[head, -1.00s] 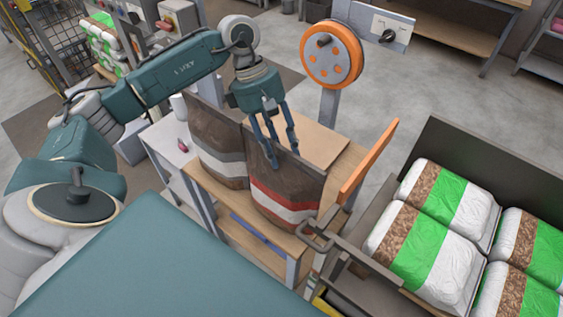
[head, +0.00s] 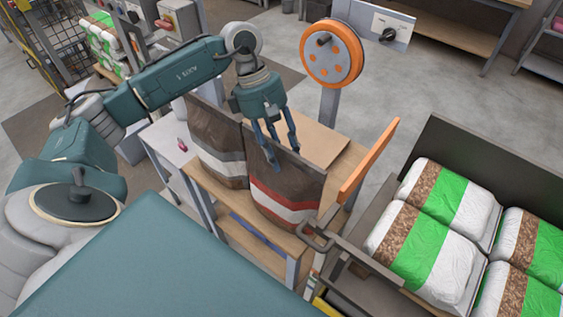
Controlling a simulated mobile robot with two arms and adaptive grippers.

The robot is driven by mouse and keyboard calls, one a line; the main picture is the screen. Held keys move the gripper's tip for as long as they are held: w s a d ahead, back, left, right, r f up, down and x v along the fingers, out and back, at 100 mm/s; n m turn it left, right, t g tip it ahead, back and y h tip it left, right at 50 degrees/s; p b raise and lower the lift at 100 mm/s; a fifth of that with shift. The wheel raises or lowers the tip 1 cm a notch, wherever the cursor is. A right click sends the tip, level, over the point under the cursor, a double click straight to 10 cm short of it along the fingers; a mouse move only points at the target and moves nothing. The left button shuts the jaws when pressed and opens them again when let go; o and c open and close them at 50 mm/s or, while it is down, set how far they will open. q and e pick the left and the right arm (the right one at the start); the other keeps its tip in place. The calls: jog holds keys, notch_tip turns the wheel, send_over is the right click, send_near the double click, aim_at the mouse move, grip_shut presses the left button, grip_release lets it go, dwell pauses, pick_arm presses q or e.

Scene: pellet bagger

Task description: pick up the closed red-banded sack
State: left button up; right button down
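The red-banded sack (head: 290,197) stands upright on the wooden bench, brown with a red and a white band near its lower part. A second brown sack (head: 218,150) with grey and white bands stands left of it. My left gripper (head: 284,158) points down at the top edge of the red-banded sack. Its fingers are spread apart, and one overlaps the sack's front; I cannot tell whether they touch it. My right gripper is not in view.
A wooden bench (head: 325,143) carries the sacks. An orange reel (head: 331,53) stands behind. At the right, a dark-walled crate (head: 470,150) holds several green-and-white sacks (head: 430,245). An orange bar (head: 369,160) rises between bench and crate.

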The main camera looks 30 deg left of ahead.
pick_arm(q)
jog(key=shift+c, duration=0.3)
grip_shut()
jog(key=shift+r, duration=0.1)
